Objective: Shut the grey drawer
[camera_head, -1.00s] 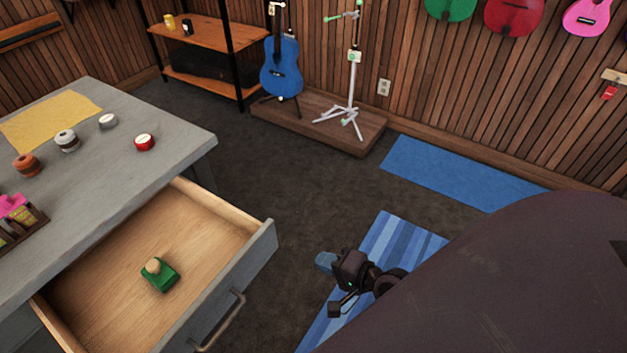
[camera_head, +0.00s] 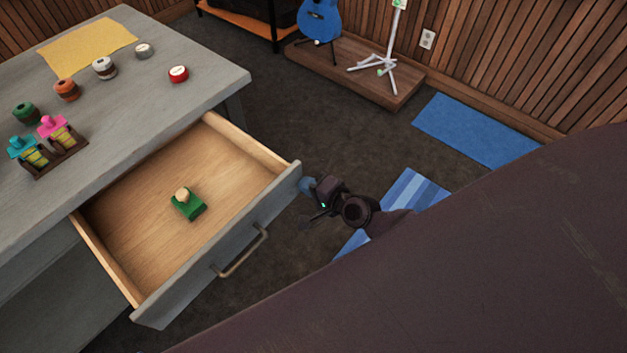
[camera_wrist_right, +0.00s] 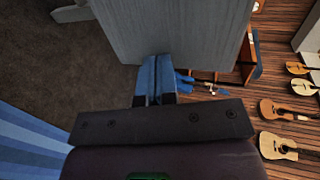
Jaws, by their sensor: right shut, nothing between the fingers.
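The grey drawer (camera_head: 225,255) stands open from the grey table, its light wood inside showing. A curved metal handle (camera_head: 243,252) is on its front. A green block with a round wooden knob (camera_head: 188,205) lies in the drawer. My right gripper (camera_head: 306,186) is beside the right end of the drawer front in the head view, shut and empty. In the right wrist view its blue fingertips (camera_wrist_right: 156,78) are together, close to a grey panel (camera_wrist_right: 170,30) that looks like the drawer front. I cannot tell whether they touch it. My left gripper is not in view.
Dark floor lies clear beyond the drawer.

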